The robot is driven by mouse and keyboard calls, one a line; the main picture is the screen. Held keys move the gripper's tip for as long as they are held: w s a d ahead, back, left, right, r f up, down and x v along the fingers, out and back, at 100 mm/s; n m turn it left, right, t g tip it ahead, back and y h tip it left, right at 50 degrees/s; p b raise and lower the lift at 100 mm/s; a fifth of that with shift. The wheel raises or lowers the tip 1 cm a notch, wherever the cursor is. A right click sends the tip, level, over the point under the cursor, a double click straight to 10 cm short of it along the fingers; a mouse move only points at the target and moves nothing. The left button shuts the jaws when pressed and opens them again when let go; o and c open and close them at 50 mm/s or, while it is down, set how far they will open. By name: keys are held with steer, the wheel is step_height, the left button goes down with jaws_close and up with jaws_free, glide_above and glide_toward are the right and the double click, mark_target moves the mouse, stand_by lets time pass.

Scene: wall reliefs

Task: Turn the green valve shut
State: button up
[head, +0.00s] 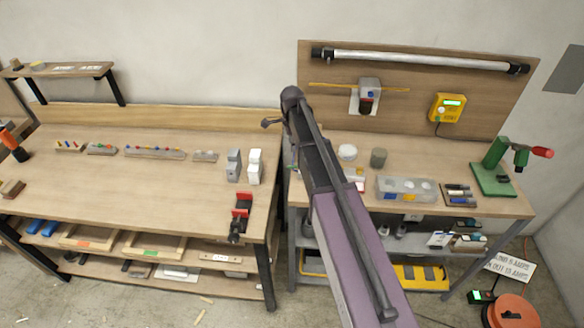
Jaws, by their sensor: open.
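I cannot make out a green valve in the head view. My arm reaches up across the middle of the picture, over the gap between the two benches. What seems to be my gripper (279,112) is at its far end, in front of the wall. A dark finger-like part sticks out to the left there. The rest of it is hidden or too small to tell, and I see nothing held. The clearest green thing is a stand (494,165) with a red-tipped handle on the right bench.
The left bench (105,180) carries peg strips, grey and white blocks and a red vise (241,212). The right bench has a backboard (425,95) with a tube lamp and a yellow meter (447,108), and a clear box (405,189). An orange reel (512,311) lies on the floor.

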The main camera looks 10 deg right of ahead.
mark_target(292, 167)
steer(key=shift+f+b, duration=4.85)
steer(key=shift+f, duration=0.3)
jaws_close()
